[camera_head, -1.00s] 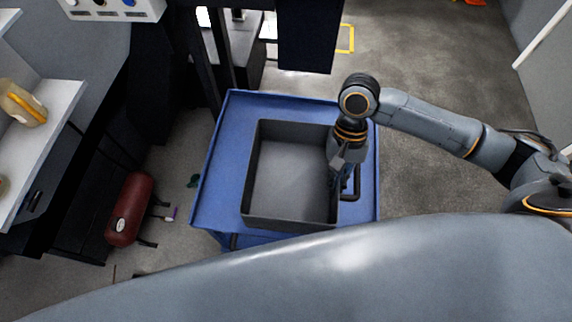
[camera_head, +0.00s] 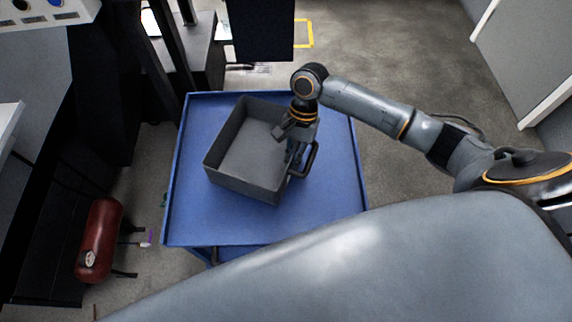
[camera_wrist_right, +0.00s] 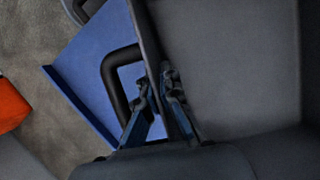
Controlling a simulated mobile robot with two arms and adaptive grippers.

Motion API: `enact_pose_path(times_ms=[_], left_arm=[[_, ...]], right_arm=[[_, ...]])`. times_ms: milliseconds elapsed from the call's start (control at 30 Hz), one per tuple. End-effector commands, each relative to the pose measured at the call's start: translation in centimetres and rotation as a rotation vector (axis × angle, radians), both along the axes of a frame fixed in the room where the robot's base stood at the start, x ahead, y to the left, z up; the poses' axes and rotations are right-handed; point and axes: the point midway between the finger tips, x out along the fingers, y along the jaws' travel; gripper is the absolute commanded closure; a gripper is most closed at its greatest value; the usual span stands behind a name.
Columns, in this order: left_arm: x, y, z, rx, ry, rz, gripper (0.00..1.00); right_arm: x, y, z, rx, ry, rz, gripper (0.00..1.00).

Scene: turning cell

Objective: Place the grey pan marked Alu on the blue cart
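The grey pan (camera_head: 235,180) is an open rectangular box with a dark handle (camera_head: 307,160) on its right side. It is over the blue cart's top (camera_head: 325,200), turned at an angle; I cannot tell whether its bottom touches. No Alu mark is readable. My right gripper (camera_head: 295,152) is at the pan's right wall beside the handle. In the right wrist view, its fingers (camera_wrist_right: 158,95) sit close on either side of that wall, the handle (camera_wrist_right: 118,85) just left of them. They appear shut on the wall. My left gripper is not in view.
The cart top has bare room in front of the pan and right of it. A dark post and panel (camera_head: 262,30) stand behind the cart. A red cylinder (camera_head: 100,240) lies on the floor at the left. Open floor (camera_head: 410,60) lies to the right.

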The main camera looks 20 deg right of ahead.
Motion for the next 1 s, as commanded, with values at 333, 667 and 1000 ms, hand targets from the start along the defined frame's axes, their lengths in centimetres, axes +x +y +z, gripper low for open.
enact_pose_path(times_ms=[333,667,1000], left_arm=[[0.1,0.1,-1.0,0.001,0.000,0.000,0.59],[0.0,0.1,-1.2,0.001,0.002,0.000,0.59],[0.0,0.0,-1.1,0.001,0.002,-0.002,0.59]], right_arm=[[2.9,0.4,-3.3,0.001,-0.003,0.000,1.00],[2.8,0.4,-6.2,0.001,-0.005,0.002,1.00],[2.8,0.3,-6.4,-0.001,-0.004,0.000,0.83]])
